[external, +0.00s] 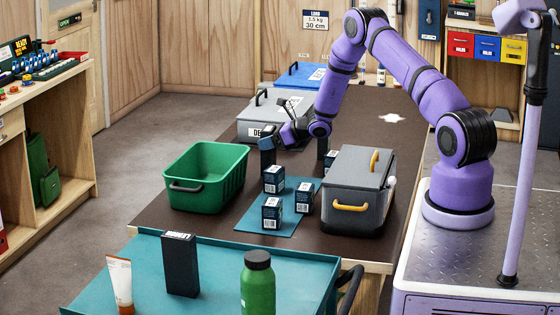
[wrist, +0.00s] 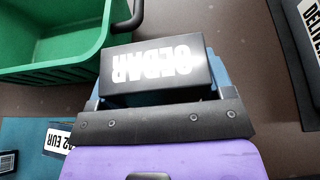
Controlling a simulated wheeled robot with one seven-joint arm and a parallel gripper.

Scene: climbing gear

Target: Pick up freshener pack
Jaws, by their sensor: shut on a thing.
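A dark box-shaped freshener pack with white CEDAR lettering (wrist: 152,72) is between my gripper's blue fingers in the wrist view. In the external view the pack (external: 267,158) is small, beside the right end of the green bin. My gripper (external: 268,144) is shut on it; its fingers also show in the wrist view (wrist: 156,88). I cannot tell whether the pack's base clears the table. Several similar dark packs with white labels, such as the front one (external: 271,213), stand on and around the blue mat (external: 285,226).
The green bin (external: 180,200) stands left of the mat; its rim also shows in the wrist view (wrist: 70,72). A grey lidded box with yellow handles (external: 345,185) stands right. A grey bin (external: 252,112) and blue-lidded box (external: 300,74) are behind. Brown table (external: 155,215) is bare at front left.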

